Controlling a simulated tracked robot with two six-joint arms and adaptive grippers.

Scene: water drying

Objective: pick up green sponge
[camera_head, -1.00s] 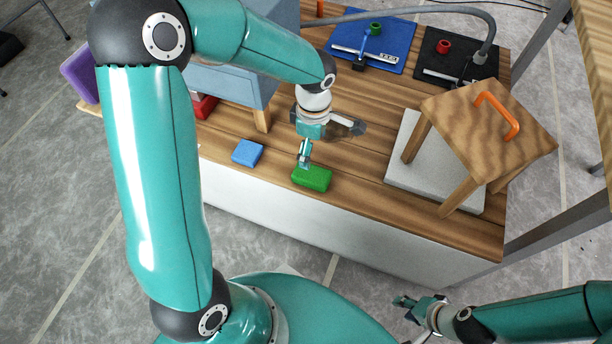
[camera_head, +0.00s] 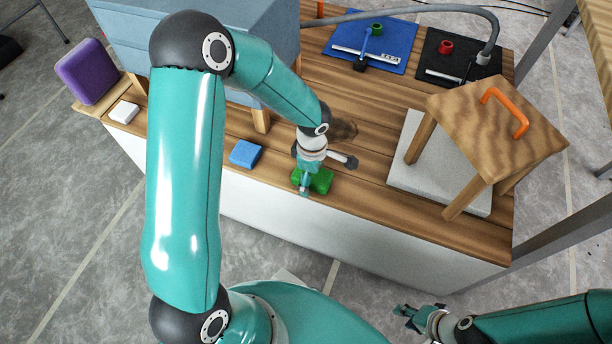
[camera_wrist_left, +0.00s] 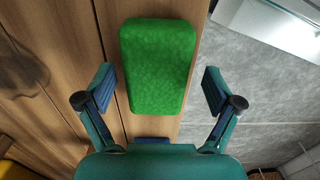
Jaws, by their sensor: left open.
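The green sponge (camera_head: 321,181) lies on the wooden tabletop near its front edge. My left gripper (camera_head: 305,186) is over it and partly hides it in the head view. In the left wrist view the sponge (camera_wrist_left: 157,65) lies between and ahead of the open fingers of my left gripper (camera_wrist_left: 158,90), with a gap on both sides. My right gripper (camera_head: 405,310) is off the table at the lower right, small in view, with its fingers seeming apart.
A blue sponge (camera_head: 245,153) lies left of the green one. A wooden stool (camera_head: 490,125) with an orange handle stands on a grey slab (camera_head: 407,177) at right. A white block (camera_head: 124,112) and a purple block (camera_head: 88,72) are at far left. Blue and black mats lie behind.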

